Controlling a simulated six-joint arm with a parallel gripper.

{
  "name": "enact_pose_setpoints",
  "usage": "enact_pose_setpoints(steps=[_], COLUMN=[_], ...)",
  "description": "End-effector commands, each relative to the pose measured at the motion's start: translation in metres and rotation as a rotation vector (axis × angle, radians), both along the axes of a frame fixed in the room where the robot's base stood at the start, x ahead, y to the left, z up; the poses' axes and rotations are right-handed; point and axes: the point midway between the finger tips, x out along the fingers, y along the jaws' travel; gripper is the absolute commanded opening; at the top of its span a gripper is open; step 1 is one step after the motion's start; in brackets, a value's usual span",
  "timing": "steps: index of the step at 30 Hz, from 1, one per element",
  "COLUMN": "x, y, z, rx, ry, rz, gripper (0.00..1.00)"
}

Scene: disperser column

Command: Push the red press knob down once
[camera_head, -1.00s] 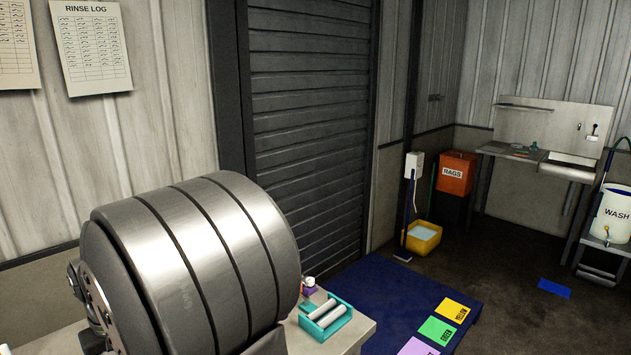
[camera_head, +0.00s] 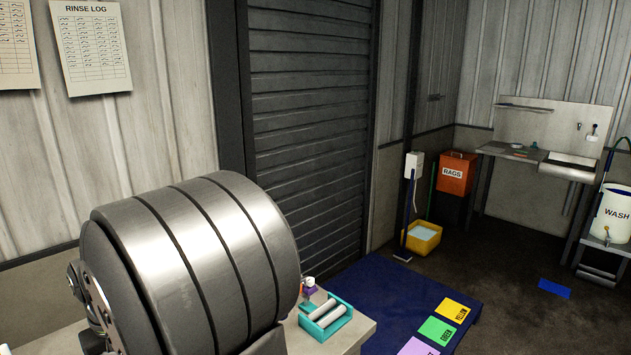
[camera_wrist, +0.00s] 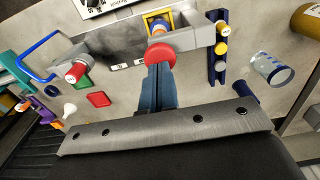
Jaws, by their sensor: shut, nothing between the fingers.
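In the wrist view, a round red knob (camera_wrist: 160,54) sits at the upper middle, in front of a yellow and blue square frame on a grey metal bar. My gripper (camera_wrist: 158,70) is shut and empty, and its blue-grey fingers point at the knob. The fingertips meet the knob's lower edge in the picture; I cannot tell whether they touch it. A second, smaller red-topped piece (camera_wrist: 75,72) stands to the left at the bar's end. The head view shows neither the knob nor my gripper.
In the wrist view, a blue rack with round pieces (camera_wrist: 218,48) and a clear cup (camera_wrist: 271,68) stand right of the knob. The head view shows a teal roller tray (camera_head: 326,318) on the bench corner.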

Motion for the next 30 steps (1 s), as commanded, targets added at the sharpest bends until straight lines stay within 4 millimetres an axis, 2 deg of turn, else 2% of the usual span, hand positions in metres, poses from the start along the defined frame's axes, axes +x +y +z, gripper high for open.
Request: enact_pose_setpoints(steps=[30], x=[0.000], y=[0.000], z=[-0.021], rx=[-0.001], ry=[0.001], rz=[0.000], gripper=[0.00])
